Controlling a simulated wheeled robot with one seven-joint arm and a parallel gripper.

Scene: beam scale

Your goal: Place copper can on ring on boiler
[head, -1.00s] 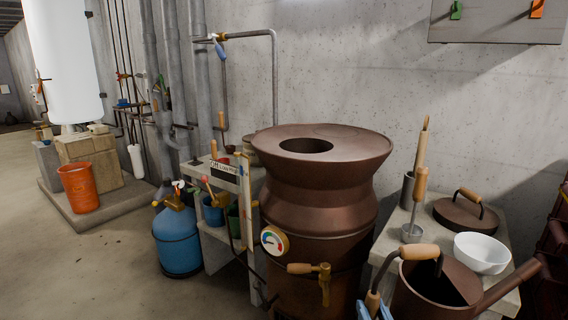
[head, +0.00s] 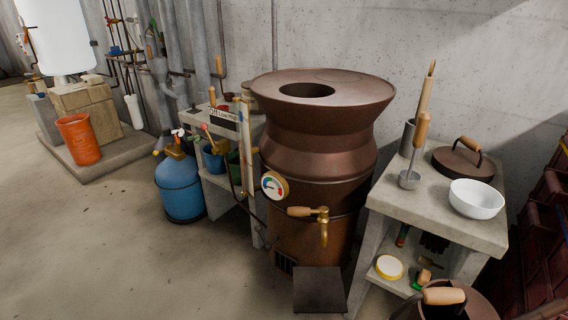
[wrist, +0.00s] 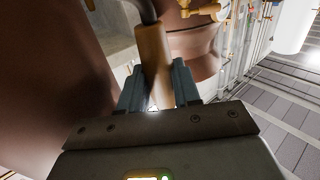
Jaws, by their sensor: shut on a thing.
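The copper can (head: 478,306) is at the bottom right edge of the head view, in front of the stone bench, mostly cut off. Its wooden handle grip (head: 445,296) faces up. In the wrist view my gripper (wrist: 157,88) has its blue-grey fingers shut on that wooden grip (wrist: 153,52), and the can's brown body (wrist: 45,75) fills the left side. The copper boiler (head: 318,148) stands at the middle of the head view. Its flat top has a dark round opening with a ring-like edge (head: 307,90), empty and clear. The can is apart from the boiler.
The stone bench (head: 420,206) right of the boiler holds a ladle (head: 415,150), a lid (head: 464,163) and a white bowl (head: 476,199). A brass tap (head: 322,215) and a gauge (head: 274,186) stick out from the boiler. A blue gas bottle (head: 180,185) stands left. Floor at front left is free.

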